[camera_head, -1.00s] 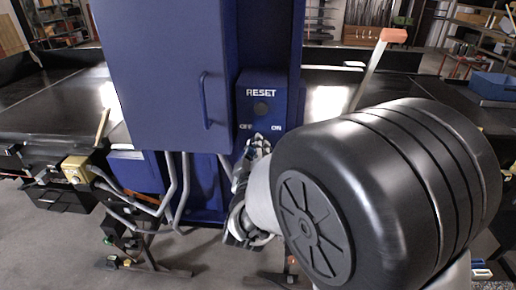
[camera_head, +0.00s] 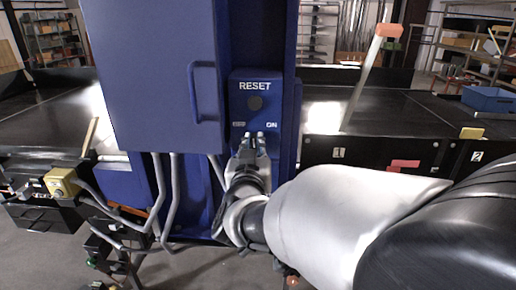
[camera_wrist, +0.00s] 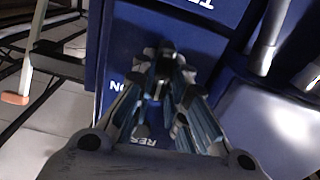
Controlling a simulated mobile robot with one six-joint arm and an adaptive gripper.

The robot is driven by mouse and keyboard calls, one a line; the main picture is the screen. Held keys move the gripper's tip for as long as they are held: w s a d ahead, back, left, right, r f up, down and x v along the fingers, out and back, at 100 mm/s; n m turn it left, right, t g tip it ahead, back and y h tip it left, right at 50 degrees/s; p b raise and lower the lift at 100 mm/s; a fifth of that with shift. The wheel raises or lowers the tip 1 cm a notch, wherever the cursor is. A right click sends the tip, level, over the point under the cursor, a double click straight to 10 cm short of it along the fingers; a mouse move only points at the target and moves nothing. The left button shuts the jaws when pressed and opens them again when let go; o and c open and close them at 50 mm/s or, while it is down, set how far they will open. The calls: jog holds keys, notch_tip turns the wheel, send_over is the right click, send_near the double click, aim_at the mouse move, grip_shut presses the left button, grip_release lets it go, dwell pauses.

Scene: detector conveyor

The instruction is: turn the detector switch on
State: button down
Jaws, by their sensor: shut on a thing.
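The blue detector panel (camera_head: 279,92) carries a RESET label, a dark round button (camera_head: 255,103), and OFF and ON labels below it. The detector switch sits low on the panel, around my fingertips, and is mostly hidden in the head view. My gripper (camera_head: 259,138) reaches up to the panel just below and between the OFF and ON labels. In the wrist view my gripper's fingers (camera_wrist: 166,82) are closed around a small dark piece, the switch (camera_wrist: 166,62). Which way the switch points cannot be told.
A blue cabinet door with a handle (camera_head: 193,92) stands left of the panel. Grey conduits (camera_head: 167,190) run below it. Black conveyor belts (camera_head: 45,107) extend to both sides. An orange-tipped post (camera_head: 366,80) rises at right. A blue bin (camera_head: 489,99) stands far right.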

jog(key=shift+d+f+m+b, duration=0.1)
jog(key=shift+d+m+b, duration=0.05)
jog(key=shift+m+b, duration=2.15)
jog(key=shift+d+f+m+b, duration=0.1)
jog(key=shift+m+b, duration=1.85)
jog(key=shift+m, duration=0.65)
jog(key=shift+r, duration=0.1)
jog(key=c, duration=1.6)
grip_release()
jog(key=s, duration=1.2)
jog(key=shift+a, duration=0.15)
